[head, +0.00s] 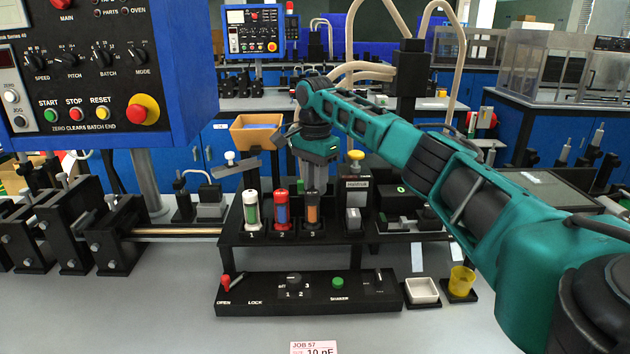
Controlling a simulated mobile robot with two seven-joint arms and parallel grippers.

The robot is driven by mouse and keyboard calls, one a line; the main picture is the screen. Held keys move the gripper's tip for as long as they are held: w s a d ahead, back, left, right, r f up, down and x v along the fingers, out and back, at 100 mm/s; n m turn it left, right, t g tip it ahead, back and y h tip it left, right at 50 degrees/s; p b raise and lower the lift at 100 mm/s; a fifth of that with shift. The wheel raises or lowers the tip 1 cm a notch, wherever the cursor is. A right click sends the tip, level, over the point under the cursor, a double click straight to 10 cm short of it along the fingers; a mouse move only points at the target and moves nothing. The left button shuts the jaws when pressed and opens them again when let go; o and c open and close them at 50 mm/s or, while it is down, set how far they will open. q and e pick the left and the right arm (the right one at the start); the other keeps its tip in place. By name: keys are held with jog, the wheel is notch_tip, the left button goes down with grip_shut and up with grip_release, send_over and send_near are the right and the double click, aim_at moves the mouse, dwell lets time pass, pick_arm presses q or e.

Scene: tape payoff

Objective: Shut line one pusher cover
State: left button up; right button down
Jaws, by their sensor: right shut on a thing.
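My right gripper (316,178) points down behind the front row of the black rack (262,240), at the top of the orange cartridge (313,210) over number 3. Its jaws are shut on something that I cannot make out. Whether they touch the orange cartridge or something behind it is unclear. A white-and-green cartridge (251,210) stands upright over number 1, and a red-and-blue one (282,210) over number 2. I cannot clearly identify the line one pusher cover or tell whether it is open. My left gripper is out of view.
A black control bar (310,291) with a red lever, knob and green button lies in front. A white dish (421,292) and yellow cup (461,281) stand right of it. An orange bin (256,133) is behind. A blue control box (110,75) overhangs the left. The front table is mostly clear.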

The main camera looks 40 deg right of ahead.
dwell(0.3)
jog(key=shift+w+a, duration=0.8)
jog(key=shift+a, duration=0.15)
jog(key=c, duration=1)
grip_release()
jog(key=shift+w, duration=0.1)
